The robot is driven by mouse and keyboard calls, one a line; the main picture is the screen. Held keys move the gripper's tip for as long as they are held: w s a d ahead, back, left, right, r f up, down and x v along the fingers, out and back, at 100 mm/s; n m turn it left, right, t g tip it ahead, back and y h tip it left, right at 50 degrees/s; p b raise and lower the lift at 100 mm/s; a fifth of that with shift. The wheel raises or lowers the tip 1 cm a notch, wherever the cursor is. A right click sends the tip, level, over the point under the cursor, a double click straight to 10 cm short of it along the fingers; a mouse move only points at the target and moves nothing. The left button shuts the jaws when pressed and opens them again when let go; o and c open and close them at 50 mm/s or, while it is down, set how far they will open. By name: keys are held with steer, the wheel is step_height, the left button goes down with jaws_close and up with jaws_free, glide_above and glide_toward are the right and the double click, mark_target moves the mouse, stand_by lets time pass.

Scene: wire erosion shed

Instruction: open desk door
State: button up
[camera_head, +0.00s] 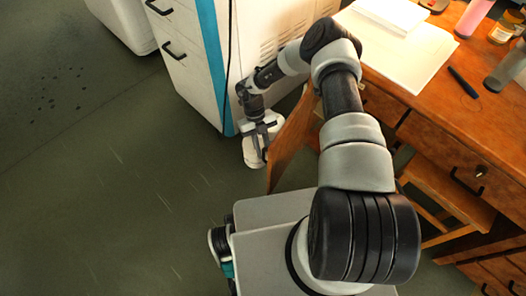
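The wooden desk (478,110) stands on the right. A brown wooden panel (288,142), which looks like the desk door, juts out from the desk's left side at an angle and stands partly open. My arm crosses in front of the desk and hides the panel's hinge side and part of the opening. My gripper (262,144) is low, just left of the panel's outer edge.
A white cabinet (178,52) with dark handles and a blue strip stands behind my gripper. Papers (405,55), a dark pen (463,82) and bottles (473,17) lie or stand on the desktop. The floor at left is clear.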

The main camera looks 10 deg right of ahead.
steer(key=p+v, duration=0.3)
steer(key=v, duration=1.3)
steer(key=shift+s+r, duration=0.1)
steer(key=shift+s, duration=0.05)
